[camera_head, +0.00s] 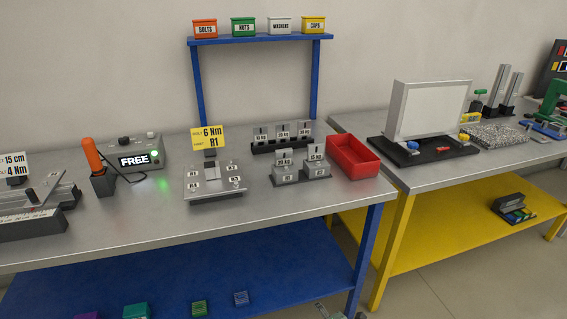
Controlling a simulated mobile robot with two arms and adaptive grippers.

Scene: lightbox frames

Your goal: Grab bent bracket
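I cannot make out for certain which piece is the bent bracket. Upright grey metal pieces with white labels stand in two holders, a front one (301,180) and a dark back one (281,145), on the grey bench. A grey plate fixture (212,186) with several small labels stands left of them, under a yellow sign (208,139) reading "6 Nm" and "R1". Another metal fixture (40,212) with a ruler stands at the left edge. Neither of my grippers can be made out.
A red open bin (353,157) stands right of the holders. An orange-handled tool (92,155) stands beside a box (134,155) reading "FREE". Labelled boxes sit on a blue shelf (262,40). A second bench (440,166) holds a white panel (430,107). The front strip of the grey bench (130,235) is clear.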

